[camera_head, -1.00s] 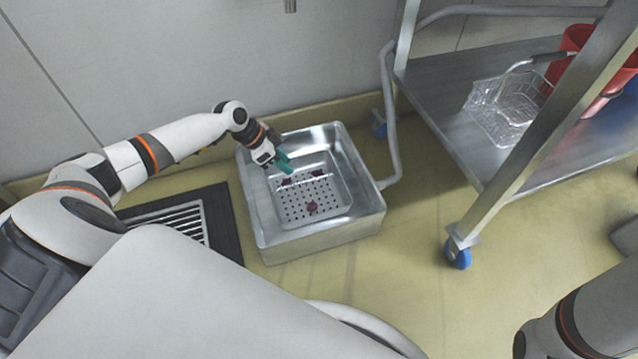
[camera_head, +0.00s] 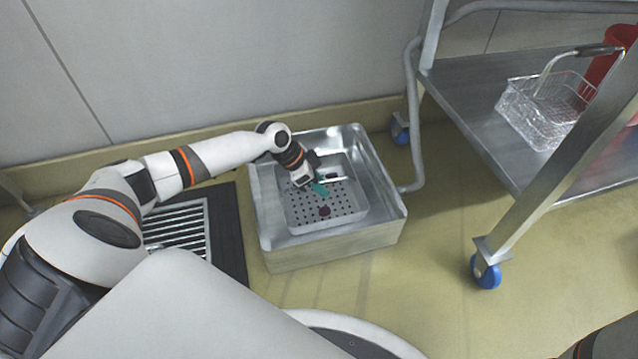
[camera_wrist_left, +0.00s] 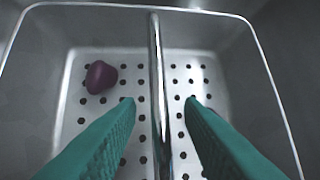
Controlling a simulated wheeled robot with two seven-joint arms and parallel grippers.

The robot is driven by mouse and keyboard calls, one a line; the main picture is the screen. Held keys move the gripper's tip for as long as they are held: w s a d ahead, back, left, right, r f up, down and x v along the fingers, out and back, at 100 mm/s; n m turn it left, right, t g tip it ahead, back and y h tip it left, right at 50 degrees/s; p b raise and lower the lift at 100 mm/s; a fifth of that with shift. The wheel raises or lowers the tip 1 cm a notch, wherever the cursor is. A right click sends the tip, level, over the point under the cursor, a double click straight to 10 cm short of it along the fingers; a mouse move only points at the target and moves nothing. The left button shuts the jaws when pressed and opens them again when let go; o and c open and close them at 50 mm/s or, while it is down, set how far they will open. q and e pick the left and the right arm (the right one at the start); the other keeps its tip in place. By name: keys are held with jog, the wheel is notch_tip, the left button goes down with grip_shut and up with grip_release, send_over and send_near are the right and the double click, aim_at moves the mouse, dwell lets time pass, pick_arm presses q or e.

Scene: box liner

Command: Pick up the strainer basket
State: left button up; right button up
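The strainer basket (camera_head: 345,207) is a square metal tray with a perforated floor, sitting inside the steel floor sink (camera_head: 335,240). It also shows in the left wrist view (camera_wrist_left: 75,60), with a thin metal handle bar (camera_wrist_left: 155,60) across its middle. My left gripper (camera_head: 320,188) reaches down over the basket. In the left wrist view its green fingers (camera_wrist_left: 163,100) are open, one on each side of the bar; whether they touch it I cannot tell. A dark purple lump (camera_head: 324,211) lies on the basket floor. My right gripper is out of view.
A steel cart (camera_head: 480,130) on blue casters stands at the right, with a wire basket (camera_head: 535,115) and a red container (camera_head: 610,60) on its shelf. A floor grate (camera_head: 180,232) lies left of the sink. The wall is close behind.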

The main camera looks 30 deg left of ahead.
pick_arm(q)
jog(key=shift+b+x, duration=0.35)
jog(key=shift+x, duration=0.7)
jog(key=shift+r, duration=0.15)
grip_shut()
